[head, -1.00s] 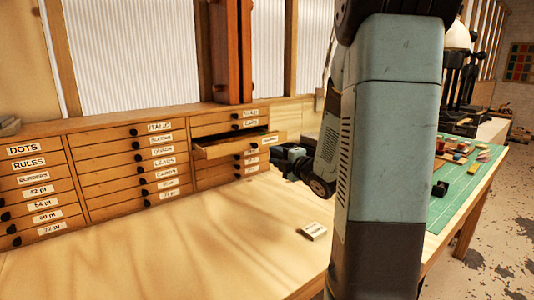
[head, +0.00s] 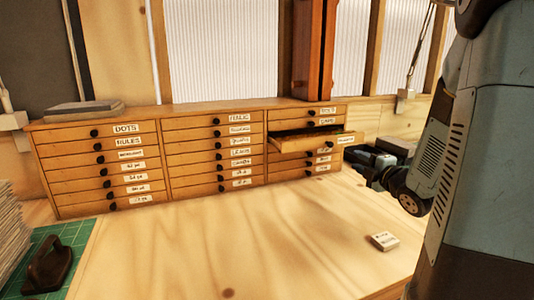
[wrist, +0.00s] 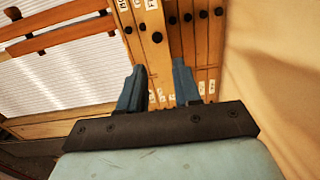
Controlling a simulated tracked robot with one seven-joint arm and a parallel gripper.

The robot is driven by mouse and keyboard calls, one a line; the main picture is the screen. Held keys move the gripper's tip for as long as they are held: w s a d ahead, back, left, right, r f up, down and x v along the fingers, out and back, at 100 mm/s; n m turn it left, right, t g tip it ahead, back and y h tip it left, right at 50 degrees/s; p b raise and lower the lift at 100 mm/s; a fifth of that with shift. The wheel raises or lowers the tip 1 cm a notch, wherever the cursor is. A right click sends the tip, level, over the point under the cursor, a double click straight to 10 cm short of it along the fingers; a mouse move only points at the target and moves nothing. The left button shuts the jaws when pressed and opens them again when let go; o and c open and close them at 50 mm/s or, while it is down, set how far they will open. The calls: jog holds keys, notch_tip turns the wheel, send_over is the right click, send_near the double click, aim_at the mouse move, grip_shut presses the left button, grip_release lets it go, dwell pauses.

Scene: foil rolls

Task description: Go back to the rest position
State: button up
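My gripper (wrist: 158,86) shows in the wrist view with its two blue-grey fingers apart and nothing between them. Beyond the fingers are the wooden drawer fronts, seen sideways. In the head view my gripper (head: 368,160) is at the right end of the drawer cabinet (head: 166,165), near the pulled-out drawer (head: 305,144); its fingertips are not clear there. My arm fills the right edge of the head view. The drawer stands partly open, with dark contents I cannot make out.
A small pale labelled box (head: 384,241) lies on the wooden tabletop (head: 240,245), which is otherwise mostly clear. A green mat (head: 75,233), a dark handled tool (head: 48,264) and a paper stack (head: 10,235) are at the left. A grey slab (head: 84,109) lies on the cabinet top.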

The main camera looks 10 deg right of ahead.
jog(key=s+a+r+m+g+h, duration=0.2)
jog(key=s+a+m+g, duration=0.4)
jog(key=s+m, duration=0.4)
jog(key=s+a+r+m+g+h, duration=0.2)
jog(key=s+a+m+g, duration=0.3)
jog(key=s+m, duration=0.5)
jog(key=s+a, duration=0.2)
jog(key=s, duration=0.2)
jog(key=shift+s+a+g, duration=0.35)
jog(key=shift+s+g, duration=0.05)
